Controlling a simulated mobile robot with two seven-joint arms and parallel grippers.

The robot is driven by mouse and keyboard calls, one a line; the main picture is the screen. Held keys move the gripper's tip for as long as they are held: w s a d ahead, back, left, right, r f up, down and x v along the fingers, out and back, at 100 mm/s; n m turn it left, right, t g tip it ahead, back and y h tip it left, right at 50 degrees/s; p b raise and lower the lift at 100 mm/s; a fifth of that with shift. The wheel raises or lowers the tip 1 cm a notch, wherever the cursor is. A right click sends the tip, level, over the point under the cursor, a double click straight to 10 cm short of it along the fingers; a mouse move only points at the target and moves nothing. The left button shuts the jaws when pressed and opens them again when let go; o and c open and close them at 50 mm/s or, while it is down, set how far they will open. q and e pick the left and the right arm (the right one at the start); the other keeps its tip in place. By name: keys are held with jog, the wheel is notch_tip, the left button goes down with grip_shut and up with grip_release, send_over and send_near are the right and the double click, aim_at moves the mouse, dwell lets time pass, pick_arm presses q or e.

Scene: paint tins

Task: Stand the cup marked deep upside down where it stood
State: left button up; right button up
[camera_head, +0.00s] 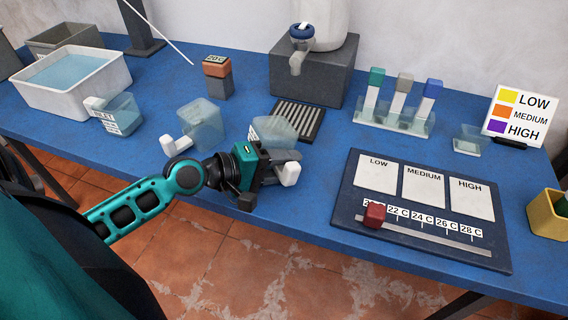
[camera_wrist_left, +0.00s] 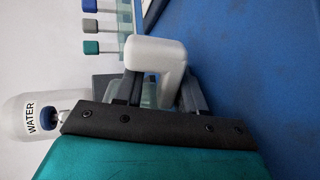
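A clear cup (camera_head: 277,131) with a white handle (camera_head: 291,174) stands behind my left gripper (camera_head: 280,168); part of a white label shows, but its word is hidden, so I cannot confirm it says deep. In the left wrist view, the handle (camera_wrist_left: 158,53) lies between the fingers of the left gripper (camera_wrist_left: 160,92). They look apart, with a gap between one finger and the handle. The gripper hides the cup's lower part. A second clear cup (camera_head: 207,124) and a labelled cup (camera_head: 124,112) stand to the left. My right gripper is not in view.
A dark slotted rack (camera_head: 307,121) lies just behind the cup, before a grey block (camera_head: 318,82) bearing a water container (camera_head: 322,22). A dark board (camera_head: 350,207) with a red slider (camera_head: 375,214) lies right. A white water tub (camera_head: 102,87) stands left. The table's front edge is close.

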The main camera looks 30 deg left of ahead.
pick_arm(q)
jog(key=shift+s+f, duration=0.2)
jog(key=shift+f, duration=0.25)
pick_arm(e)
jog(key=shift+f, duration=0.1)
pick_arm(q)
jog(key=shift+s+a, duration=0.15)
jog(key=v, duration=0.4)
jog(key=b+v, duration=0.1)
jog(key=v, duration=0.3)
jog(key=r+v, duration=0.1)
jog(key=v, duration=0.3)
jog(key=shift+r, duration=0.2)
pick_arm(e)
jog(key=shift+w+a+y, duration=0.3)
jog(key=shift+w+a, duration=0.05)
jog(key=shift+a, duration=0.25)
pick_arm(q)
jog(key=shift+s+a, duration=0.1)
jog(key=shift+s, duration=0.05)
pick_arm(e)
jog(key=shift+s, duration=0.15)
